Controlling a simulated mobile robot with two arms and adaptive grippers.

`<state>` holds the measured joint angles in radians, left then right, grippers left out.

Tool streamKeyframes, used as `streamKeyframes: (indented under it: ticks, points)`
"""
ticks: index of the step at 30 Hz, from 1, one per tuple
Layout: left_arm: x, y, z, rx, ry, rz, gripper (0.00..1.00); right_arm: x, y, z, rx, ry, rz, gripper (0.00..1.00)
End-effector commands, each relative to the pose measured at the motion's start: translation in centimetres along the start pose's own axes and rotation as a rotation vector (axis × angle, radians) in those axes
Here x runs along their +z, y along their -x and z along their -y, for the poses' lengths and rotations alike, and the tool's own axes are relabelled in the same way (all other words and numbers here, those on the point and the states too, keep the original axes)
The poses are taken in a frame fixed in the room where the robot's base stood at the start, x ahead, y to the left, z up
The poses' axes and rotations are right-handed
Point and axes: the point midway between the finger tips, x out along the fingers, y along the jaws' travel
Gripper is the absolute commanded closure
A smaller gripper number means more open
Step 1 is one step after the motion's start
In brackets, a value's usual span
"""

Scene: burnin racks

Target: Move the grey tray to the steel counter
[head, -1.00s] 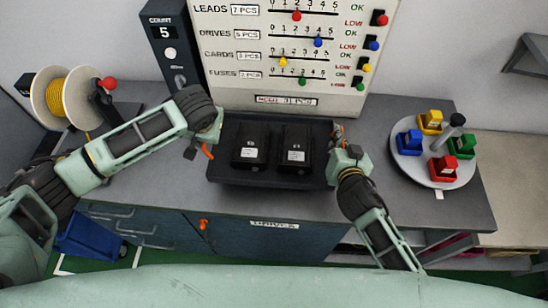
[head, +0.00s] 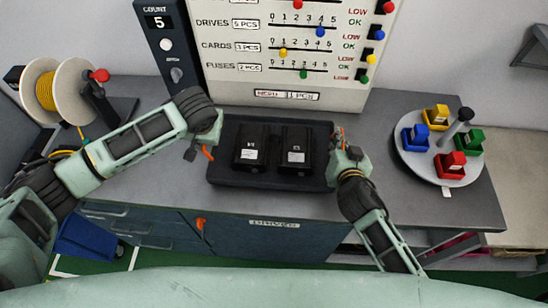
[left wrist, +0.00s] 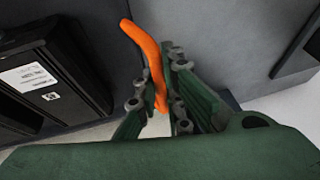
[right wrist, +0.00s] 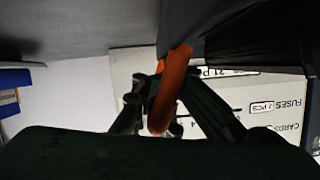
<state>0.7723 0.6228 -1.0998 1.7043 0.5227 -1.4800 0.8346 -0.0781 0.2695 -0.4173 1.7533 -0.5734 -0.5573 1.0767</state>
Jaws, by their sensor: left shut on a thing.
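The dark grey tray (head: 270,183) carries two black boxes with white labels, the left box (head: 251,148) and the right box (head: 296,150). It is over the grey worktop (head: 400,210) in front of the board; I cannot tell whether it touches. My left gripper (head: 205,150) is shut on the tray's left orange handle (left wrist: 143,40). My right gripper (head: 338,140) is at the right side, its fingers closed around the other orange handle (right wrist: 172,85). The wrist views show a handle between each pair of fingers. I cannot tell which surface is the steel counter.
A board with coloured sliders (head: 290,60) and a count box (head: 165,45) stand behind the tray. A round stand with coloured bins (head: 437,150) is at the right, a cable spool (head: 48,90) at the left. A lighter surface (head: 515,185) lies at far right.

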Motion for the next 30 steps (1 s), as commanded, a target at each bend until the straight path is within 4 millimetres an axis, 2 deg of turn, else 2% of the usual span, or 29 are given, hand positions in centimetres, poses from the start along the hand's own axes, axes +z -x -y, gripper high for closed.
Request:
streamKeyframes:
  ticks: [1,7,8,14,15,25,30]
  points:
    - [0.2,-0.5,0.4,-0.012,0.002,0.002,1.00,0.0,-0.3,-0.7,0.012,-0.001,-0.007,1.00]
    - [0.6,-1.5,0.2,-0.012,0.002,0.002,1.00,0.9,-0.7,-0.9,0.012,-0.001,-0.007,1.00]
    - [0.7,-1.3,0.2,-0.012,0.002,0.006,0.89,1.0,-0.6,-0.9,0.015,0.000,-0.001,0.95]
    - [0.6,-1.2,0.1,-0.008,0.001,0.004,0.73,1.0,-0.5,-0.7,0.011,0.000,-0.001,0.77]
    - [0.6,-1.2,0.1,-0.007,0.001,0.004,0.73,1.0,-0.5,-0.7,0.010,0.000,-0.001,0.74]
    - [0.5,-0.9,-0.2,-0.002,0.000,0.001,0.73,1.0,-0.5,-0.4,0.005,-0.001,0.000,0.74]
    - [0.4,1.1,-0.2,0.000,-0.001,-0.002,0.73,1.0,-0.5,-0.4,0.004,-0.001,0.000,0.74]
